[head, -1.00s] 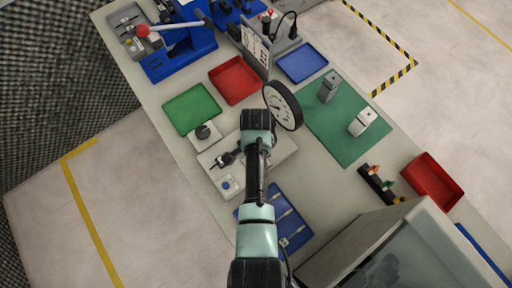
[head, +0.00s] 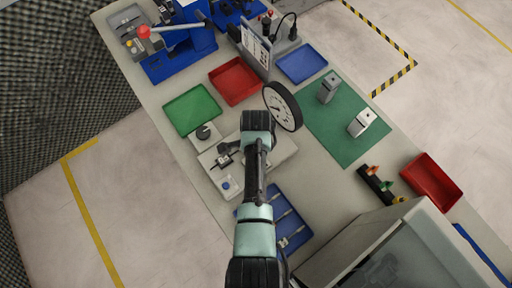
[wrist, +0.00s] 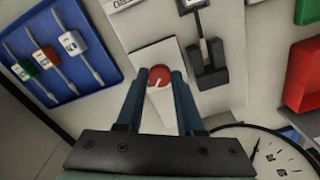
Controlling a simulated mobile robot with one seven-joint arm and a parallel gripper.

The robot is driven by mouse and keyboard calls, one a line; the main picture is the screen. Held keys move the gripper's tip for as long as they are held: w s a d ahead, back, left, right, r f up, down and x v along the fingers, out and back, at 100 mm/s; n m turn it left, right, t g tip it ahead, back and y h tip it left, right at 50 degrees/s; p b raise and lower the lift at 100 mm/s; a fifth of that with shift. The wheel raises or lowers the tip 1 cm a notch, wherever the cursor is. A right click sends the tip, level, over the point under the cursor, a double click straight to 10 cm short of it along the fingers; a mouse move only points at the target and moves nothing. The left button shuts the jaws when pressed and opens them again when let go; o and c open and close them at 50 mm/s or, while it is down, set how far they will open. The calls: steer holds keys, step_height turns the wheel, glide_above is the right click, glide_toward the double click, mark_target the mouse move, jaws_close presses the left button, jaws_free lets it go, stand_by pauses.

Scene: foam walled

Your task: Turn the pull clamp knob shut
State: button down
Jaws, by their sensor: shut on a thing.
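A round red knob with a white pointer line (wrist: 160,77) sits on a pale block in the wrist view. My gripper (wrist: 157,84) reaches down over it, with one blue finger on each side, shut on the knob. A black clamp with a lever (wrist: 208,66) is just right of the knob in the wrist view. In the head view, my arm's end hangs over the pale fixture plate (head: 284,150); the knob and fingertips are hidden beneath it.
A blue tray with tools (wrist: 58,45) lies left in the wrist view. A dial gauge (head: 283,106) stands close beside my wrist in the head view. Green (head: 192,109) and red (head: 235,80) trays lie behind, and a green mat (head: 345,125) to the right.

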steer(key=c, duration=0.5)
jaws_free()
step_height(320, 180, up, 13)
steer(key=shift+b, duration=0.8)
